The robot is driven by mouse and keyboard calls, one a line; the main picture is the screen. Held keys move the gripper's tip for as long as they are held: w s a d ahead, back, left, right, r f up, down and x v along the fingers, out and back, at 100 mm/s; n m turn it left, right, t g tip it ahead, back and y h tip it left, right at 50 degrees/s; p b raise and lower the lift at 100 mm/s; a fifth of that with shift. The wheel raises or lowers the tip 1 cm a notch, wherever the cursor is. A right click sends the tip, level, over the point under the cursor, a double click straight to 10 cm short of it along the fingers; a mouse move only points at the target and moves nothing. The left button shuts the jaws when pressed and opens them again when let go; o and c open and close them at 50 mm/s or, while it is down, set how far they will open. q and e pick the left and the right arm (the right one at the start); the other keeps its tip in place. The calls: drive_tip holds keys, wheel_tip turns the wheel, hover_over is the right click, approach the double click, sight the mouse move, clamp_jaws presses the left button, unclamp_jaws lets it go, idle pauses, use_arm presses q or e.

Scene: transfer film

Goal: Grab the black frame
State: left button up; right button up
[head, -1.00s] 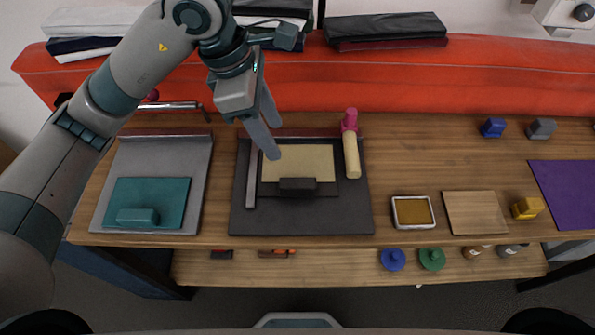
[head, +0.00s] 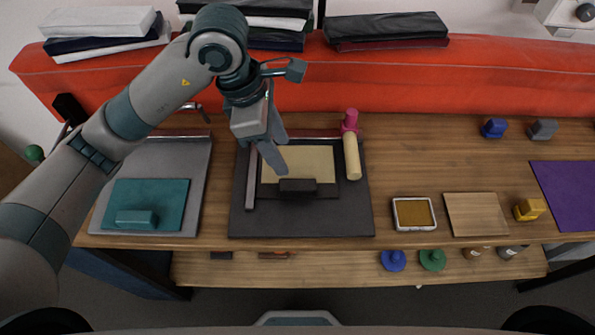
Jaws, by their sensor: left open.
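The black frame (head: 326,190) lies flat around a pale cream sheet (head: 312,165) on a dark grey board (head: 300,218) in the middle of the table. A dark block-like handle (head: 297,185) stands at the frame's front edge. My left gripper (head: 278,164) points down over the left part of the cream sheet, just behind the handle. Its fingers are apart with nothing visible between them, and it looks clear of the handle. My right gripper is out of view.
A wooden table (head: 400,160) holds a grey board with a teal plate (head: 170,192) at left. A pink-handled roller (head: 350,150) lies on the board's right side.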

use_arm(q)
drive_tip(key=p, duration=0.2)
hover_over(295, 184)
drive_tip(key=a, duration=0.1)
wheel_tip(295, 184, down, 7)
drive_tip(key=shift+w+r, duration=0.15)
drive_tip(key=shift+r, duration=0.05)
drive_tip(key=shift+f, duration=0.55)
drive_tip(key=shift+d+f+p, duration=0.15)
drive_tip(key=shift+f+p, duration=0.45)
drive_tip(key=shift+p, duration=0.2)
drive_tip(key=x, duration=0.1)
drive_tip(key=p+x, duration=0.1)
drive_tip(key=shift+s+f+p, duration=0.2)
drive_tip(key=shift+f+p, duration=0.1)
drive_tip(key=shift+f, duration=0.15)
drive_tip(key=shift+d+f, duration=0.1)
drive_tip(key=shift+f, duration=0.45)
